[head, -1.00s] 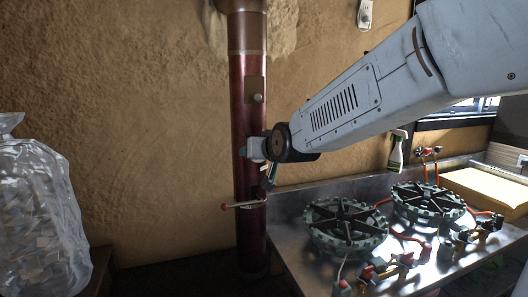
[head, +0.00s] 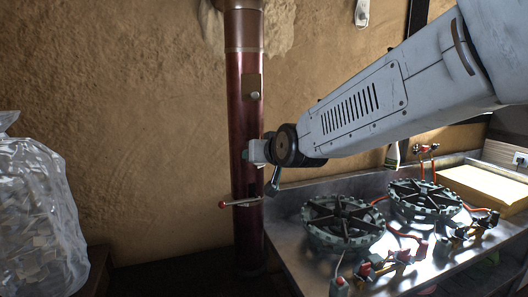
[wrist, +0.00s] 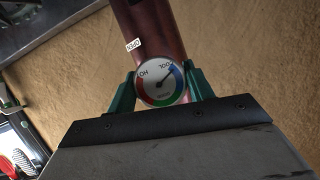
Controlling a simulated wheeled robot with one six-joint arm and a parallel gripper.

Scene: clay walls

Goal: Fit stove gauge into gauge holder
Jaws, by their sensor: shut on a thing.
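The stove gauge (wrist: 161,82) is a round white dial with red, blue and green bands. In the wrist view it sits between the green fingers of my gripper, which is shut on it. In the head view my gripper (head: 256,151) is in front of the dark red stove pipe (head: 246,120), at about mid-height; the gauge is not clear there. The wrist view also shows the pipe (wrist: 152,25) behind the gauge. I cannot make out the gauge holder, or whether the gauge touches the pipe.
A metal counter with burners (head: 343,222) stands at the right. A clear bag (head: 38,215) is at the left.

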